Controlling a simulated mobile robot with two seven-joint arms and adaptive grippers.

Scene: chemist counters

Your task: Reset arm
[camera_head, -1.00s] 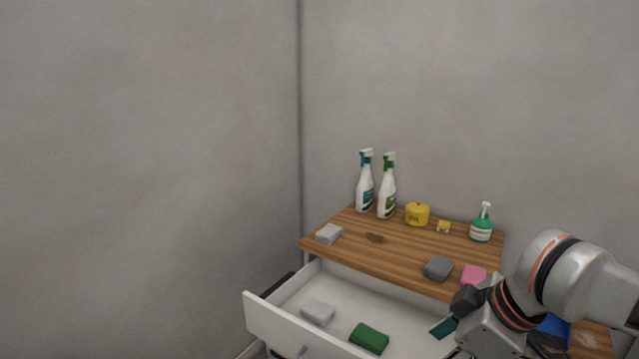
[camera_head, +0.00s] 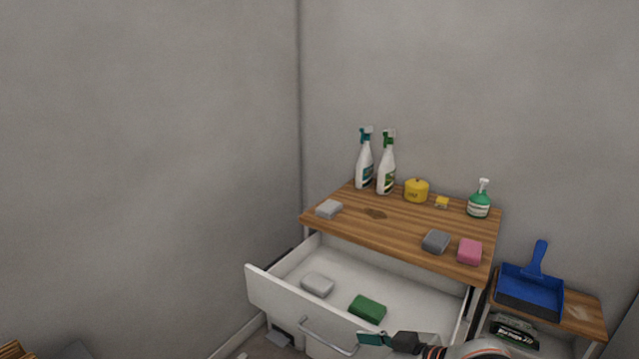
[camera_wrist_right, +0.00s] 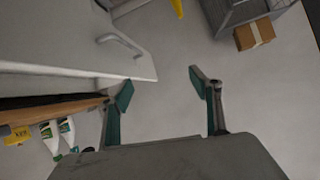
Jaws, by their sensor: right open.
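My right gripper (camera_wrist_right: 160,95) is open and empty in the right wrist view, its two green-tipped fingers spread apart. In the head view part of it (camera_head: 386,341) shows low in the picture, in front of the open drawer (camera_head: 395,290). The drawer holds a white block (camera_head: 317,285) and a green block (camera_head: 367,309). In the wrist view the drawer front with its handle (camera_wrist_right: 121,42) is beyond the left finger. My left gripper is not in view.
The wooden top (camera_head: 400,226) carries spray bottles at the back, a yellow container (camera_head: 416,190), a grey block (camera_head: 436,242) and a pink block (camera_head: 470,251). A blue dustpan (camera_head: 530,290) lies on a lower shelf at right. A cardboard box (camera_wrist_right: 254,34) shows in the wrist view.

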